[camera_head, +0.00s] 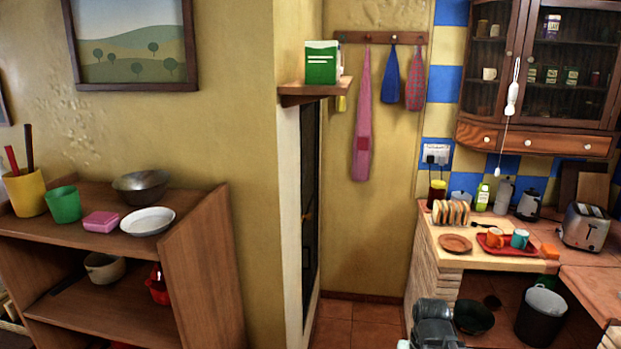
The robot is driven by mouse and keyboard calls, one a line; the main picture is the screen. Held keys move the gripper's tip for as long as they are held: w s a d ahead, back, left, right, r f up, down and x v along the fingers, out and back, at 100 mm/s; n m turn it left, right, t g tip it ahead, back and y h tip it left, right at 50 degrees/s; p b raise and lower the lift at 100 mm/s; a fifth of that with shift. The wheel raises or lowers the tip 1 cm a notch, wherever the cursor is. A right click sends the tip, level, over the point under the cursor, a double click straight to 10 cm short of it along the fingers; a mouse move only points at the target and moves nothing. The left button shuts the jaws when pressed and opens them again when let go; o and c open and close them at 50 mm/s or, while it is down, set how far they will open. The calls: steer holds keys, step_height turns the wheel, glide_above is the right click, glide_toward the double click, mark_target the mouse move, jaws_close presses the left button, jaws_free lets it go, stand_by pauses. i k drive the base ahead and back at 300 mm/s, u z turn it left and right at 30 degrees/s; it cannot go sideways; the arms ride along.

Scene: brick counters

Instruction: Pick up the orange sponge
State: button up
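A small orange block that looks like the sponge (549,251) lies on the brick counter (480,262) at the right, just right of the red tray and in front of the toaster. Nothing touches it from above. A grey part of my arm shows at the bottom edge, well below and left of the sponge and apart from it. I cannot make out my gripper's fingers there, so I cannot tell whether they are open or shut.
Near the sponge are a red tray (493,246) with two mugs, a toaster (585,227), a brown plate (455,244) and a toast rack (450,213). A dark bin (541,315) stands below. A wooden shelf (205,270) is at left. Tiled floor (345,325) shows between.

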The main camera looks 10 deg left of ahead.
mark_target(550, 251)
steer(key=k, duration=1.2)
steer(key=z, duration=0.75)
steer(key=i, duration=1.45)
steer(key=z, duration=0.3)
steer(key=i, duration=1.2)
steer(key=u, duration=0.9)
steer(key=i, duration=0.65)
steer(key=u, duration=0.7)
steer(key=k, duration=0.6)
steer(key=u, duration=0.2)
steer(key=i, duration=0.6)
steer(key=z, duration=0.05)
